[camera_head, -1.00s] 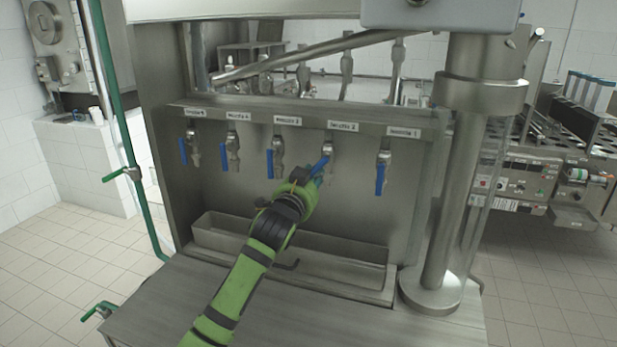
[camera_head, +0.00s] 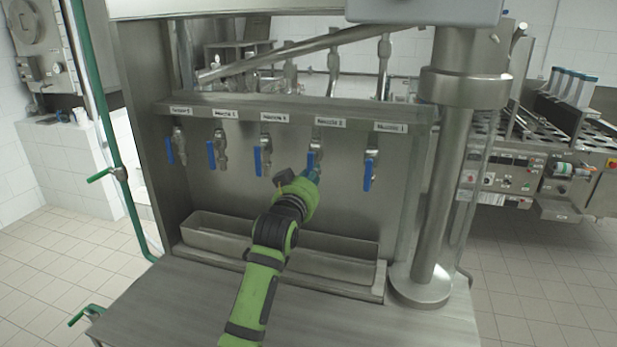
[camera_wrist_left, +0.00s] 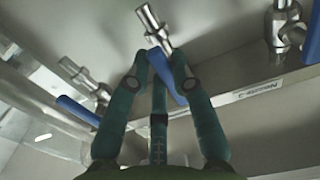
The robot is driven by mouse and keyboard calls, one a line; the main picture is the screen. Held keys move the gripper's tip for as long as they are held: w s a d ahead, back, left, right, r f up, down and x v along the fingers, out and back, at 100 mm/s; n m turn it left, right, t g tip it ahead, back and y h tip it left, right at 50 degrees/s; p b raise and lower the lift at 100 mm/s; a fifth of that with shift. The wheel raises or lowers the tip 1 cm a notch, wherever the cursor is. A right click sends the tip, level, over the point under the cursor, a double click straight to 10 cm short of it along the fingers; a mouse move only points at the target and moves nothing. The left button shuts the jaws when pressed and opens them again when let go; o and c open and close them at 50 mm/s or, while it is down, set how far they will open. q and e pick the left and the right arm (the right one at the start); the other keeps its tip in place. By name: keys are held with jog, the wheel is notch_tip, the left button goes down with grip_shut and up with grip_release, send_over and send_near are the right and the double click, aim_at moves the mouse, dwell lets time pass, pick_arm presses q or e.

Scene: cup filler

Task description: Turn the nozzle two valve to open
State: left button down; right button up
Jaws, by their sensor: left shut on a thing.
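The nozzle two valve, with its blue handle (camera_head: 311,159), is on the steel panel under the second label from the right. Its handle points mostly downward, and its lower end is hidden by my gripper. My left gripper (camera_head: 313,174) reaches it from below. In the left wrist view the fingers (camera_wrist_left: 163,62) are shut on the blue handle (camera_wrist_left: 166,76), beside the metal nozzle tip (camera_wrist_left: 151,24). My right gripper is in neither view.
A nozzle one handle (camera_head: 368,175) hangs close to the right, and the nozzle three handle (camera_head: 257,161) to the left. A steel trough (camera_head: 215,234) lies below. A thick steel column (camera_head: 450,170) stands at the right.

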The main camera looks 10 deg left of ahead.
pick_arm(q)
jog(key=shift+f, duration=0.1)
dwell(0.4)
jog(key=c, duration=1.1)
grip_release()
jog(key=shift+o, duration=0.2)
jog(key=shift+s, duration=0.15)
jog(key=s, duration=1.1)
jog(key=shift+s+a, duration=0.15)
jog(key=shift+s, duration=0.25)
